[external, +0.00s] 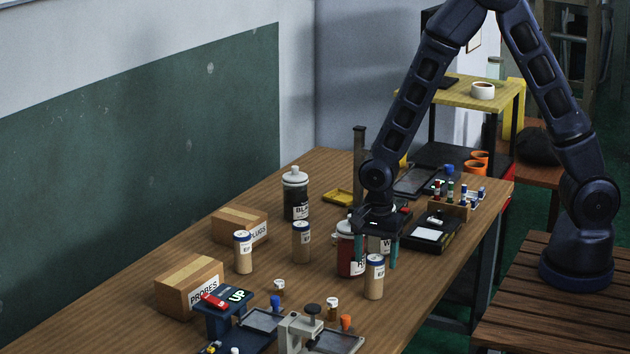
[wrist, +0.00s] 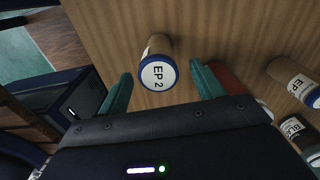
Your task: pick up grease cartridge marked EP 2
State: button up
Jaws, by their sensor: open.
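The grease cartridge marked EP 2 (wrist: 158,72) shows in the wrist view as a tan cylinder with a white, blue-rimmed lid. It lies between and beyond my teal fingertips. In the external view it appears to be the upright tan cartridge (external: 374,278) near the table's front edge, just below my gripper (external: 379,262). My gripper points down, open and empty, with its fingers apart from each other; whether either touches the cartridge I cannot tell. Two similar tan cartridges, one at the left (external: 243,252) and one in the middle (external: 301,242), stand farther back.
A red bottle (external: 347,252) stands close to my gripper's left finger. A white-labelled bottle is partly hidden behind the gripper. A black bottle (external: 296,195), cardboard boxes (external: 190,282) and a blue stand (external: 222,316) are on the wooden table (external: 120,322). A small metal press (external: 302,331) stands in front.

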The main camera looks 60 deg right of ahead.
aim_at(375, 273)
jog(key=shift+a+f, duration=0.15)
jog(key=shift+f, duration=1.15)
jog(key=shift+a+f, duration=0.1)
jog(key=shift+f, duration=1.15)
jog(key=c, duration=1.1)
jog(key=shift+r, duration=0.1)
